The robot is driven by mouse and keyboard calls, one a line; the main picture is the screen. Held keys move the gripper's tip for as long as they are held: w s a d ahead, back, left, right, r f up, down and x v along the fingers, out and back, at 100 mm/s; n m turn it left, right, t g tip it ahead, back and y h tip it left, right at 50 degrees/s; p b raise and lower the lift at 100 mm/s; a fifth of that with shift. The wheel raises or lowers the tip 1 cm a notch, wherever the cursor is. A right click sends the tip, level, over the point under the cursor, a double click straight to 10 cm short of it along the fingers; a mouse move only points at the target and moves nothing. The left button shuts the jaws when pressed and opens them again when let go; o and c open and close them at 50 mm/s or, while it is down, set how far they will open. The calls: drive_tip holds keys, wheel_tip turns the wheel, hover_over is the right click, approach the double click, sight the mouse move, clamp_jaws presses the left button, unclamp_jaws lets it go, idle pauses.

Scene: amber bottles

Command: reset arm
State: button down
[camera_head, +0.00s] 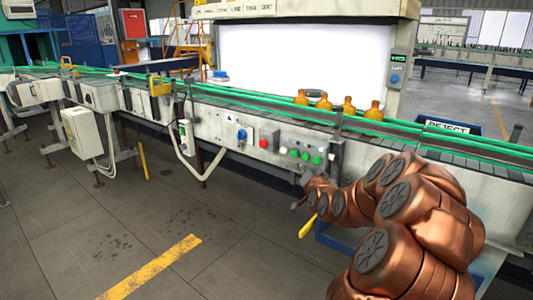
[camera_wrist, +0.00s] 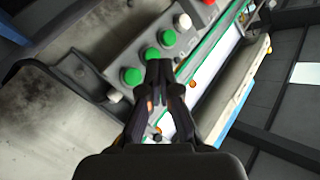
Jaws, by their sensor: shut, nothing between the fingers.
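My copper-coloured arm reaches in from the right in the head view, in front of the conveyor (camera_head: 230,138).
Several amber bottles (camera_head: 348,105) stand on the conveyor before a bright white panel (camera_head: 300,60). A reject bin (camera_head: 447,127) stands behind the belt at right. The floor (camera_head: 120,220) at front left is clear.

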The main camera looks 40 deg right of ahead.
idle(0.4)
drive_tip(key=a+f+n+g+y, duration=0.2)
drive_tip(key=a+y, duration=0.1)
drive_tip(key=a, duration=0.6)
drive_tip(key=a+f+n+g+y, duration=0.1)
drive_tip(key=a+f+n+y, duration=0.15)
drive_tip(key=a, duration=0.55)
drive_tip(key=s+a+f+n+g+y, duration=0.25)
drive_tip(key=s+a+n+g, duration=0.3)
drive_tip(key=s+a, duration=0.85)
drive_tip(key=s+a+n+g, duration=0.2)
drive_tip(key=s+a+g, duration=0.3)
drive_tip(key=s, duration=0.7)
drive_tip(key=s+a+n+g, duration=0.1)
drive_tip(key=s+a+g, duration=0.4)
drive_tip(key=s, duration=0.8)
wheel_tip(320, 180, up, 15)
drive_tip(key=w+a+t+p, duration=0.1)
drive_tip(key=t+p, duration=0.1)
drive_tip(key=p, duration=1.1)
drive_tip(key=shift+w, duration=0.25)
